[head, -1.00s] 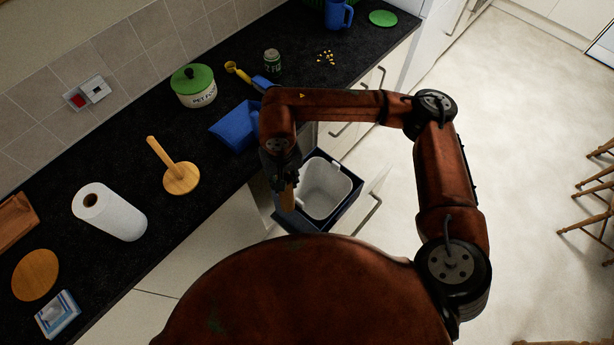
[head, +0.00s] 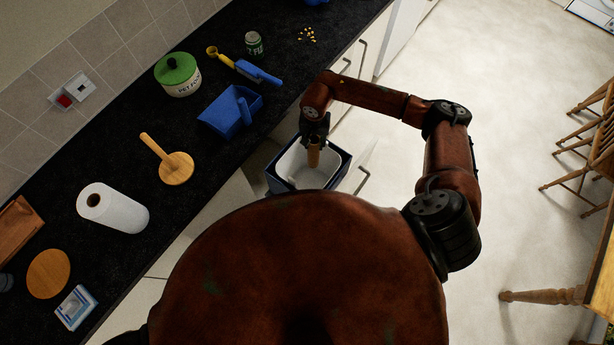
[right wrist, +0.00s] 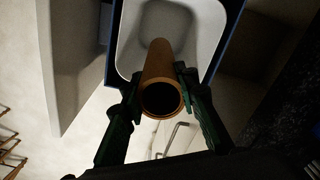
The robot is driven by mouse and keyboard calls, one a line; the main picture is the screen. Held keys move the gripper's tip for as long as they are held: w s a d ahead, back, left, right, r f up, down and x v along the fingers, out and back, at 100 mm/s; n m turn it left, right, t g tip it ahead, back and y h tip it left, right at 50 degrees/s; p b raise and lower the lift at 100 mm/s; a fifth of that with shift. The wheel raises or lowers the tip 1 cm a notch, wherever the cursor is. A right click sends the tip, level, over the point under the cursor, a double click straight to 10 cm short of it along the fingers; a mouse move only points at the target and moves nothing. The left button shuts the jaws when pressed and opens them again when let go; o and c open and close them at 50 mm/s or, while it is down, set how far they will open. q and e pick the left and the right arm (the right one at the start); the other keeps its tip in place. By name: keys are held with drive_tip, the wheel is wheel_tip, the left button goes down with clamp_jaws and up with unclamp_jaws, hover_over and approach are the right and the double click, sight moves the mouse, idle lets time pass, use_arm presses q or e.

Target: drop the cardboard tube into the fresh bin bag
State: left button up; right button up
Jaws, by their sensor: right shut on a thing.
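The brown cardboard tube (head: 314,156) is held end-on by my right gripper (head: 315,140), above the open bin drawer. In the right wrist view the tube (right wrist: 160,75) sits between both fingers of the right gripper (right wrist: 160,98), its hollow near end facing the camera and its far end over the bin. The white-lined bin (head: 292,166) stands in a dark blue drawer frame (head: 277,182); in the wrist view its pale lining (right wrist: 205,40) surrounds the tube's far end. I cannot tell how far below the rim the tube reaches. My left gripper is not in view.
Wooden chairs (head: 590,130) stand far right. The floor between is clear.

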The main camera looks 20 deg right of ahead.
wheel_tip(320, 180, down, 6)
drive_tip(key=b, duration=0.2)
idle(0.3)
drive_tip(key=o, duration=1.2)
wheel_tip(320, 180, up, 12)
drive_tip(key=shift+s+a, duration=0.1)
